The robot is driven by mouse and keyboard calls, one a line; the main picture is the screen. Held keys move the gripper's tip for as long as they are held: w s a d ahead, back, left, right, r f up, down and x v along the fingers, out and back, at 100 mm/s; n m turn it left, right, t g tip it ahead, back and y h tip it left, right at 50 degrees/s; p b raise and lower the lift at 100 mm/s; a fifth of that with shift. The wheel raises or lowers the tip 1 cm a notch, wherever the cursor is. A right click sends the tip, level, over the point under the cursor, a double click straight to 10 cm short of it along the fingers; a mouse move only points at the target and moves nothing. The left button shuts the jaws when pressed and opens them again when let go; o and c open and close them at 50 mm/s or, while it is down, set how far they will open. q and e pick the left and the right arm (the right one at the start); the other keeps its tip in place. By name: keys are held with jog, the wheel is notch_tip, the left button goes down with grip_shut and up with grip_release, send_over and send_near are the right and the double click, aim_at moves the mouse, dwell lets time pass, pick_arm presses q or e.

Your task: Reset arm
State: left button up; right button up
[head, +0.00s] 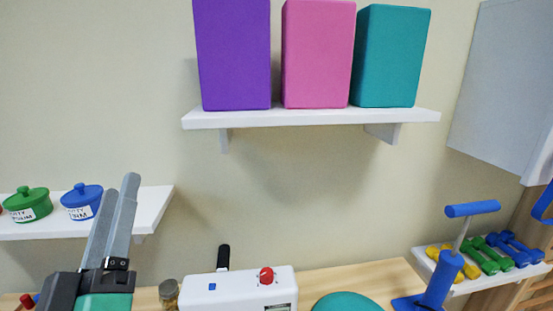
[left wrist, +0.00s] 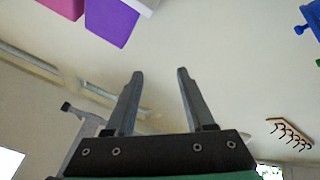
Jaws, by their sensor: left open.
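My left gripper (head: 118,200) is in the lower left of the head view, pointing up in front of the wall, beside the right end of the left shelf. In the left wrist view its two grey fingers (left wrist: 160,74) stand apart with nothing between them, so it is open and empty. My right gripper does not show in either view.
The left shelf (head: 152,207) holds a green lidded pot (head: 27,206) and a blue one (head: 82,203). Purple (head: 233,55), pink (head: 317,55) and teal (head: 390,57) blocks stand on the upper shelf (head: 310,118). A white device (head: 238,289) and small dumbbells (head: 480,259) are lower. Mid-wall is clear.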

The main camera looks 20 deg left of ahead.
pick_arm(q)
jog(key=s+d+r+m+t+h+p, duration=0.1)
jog(key=s+d+r+m+t+h, duration=0.15)
jog(key=d+r+m+h, duration=0.35)
jog(key=s+d+r+m+t+h, duration=0.1)
jog(key=d+r+m+t+h, duration=0.3)
jog(key=m+h, duration=0.35)
notch_tip(320, 180, up, 38)
jog(key=g+p, duration=0.1)
jog(key=p, duration=3.6)
jog(key=shift+a+f+m, duration=0.2)
jog(key=shift+m, duration=0.15)
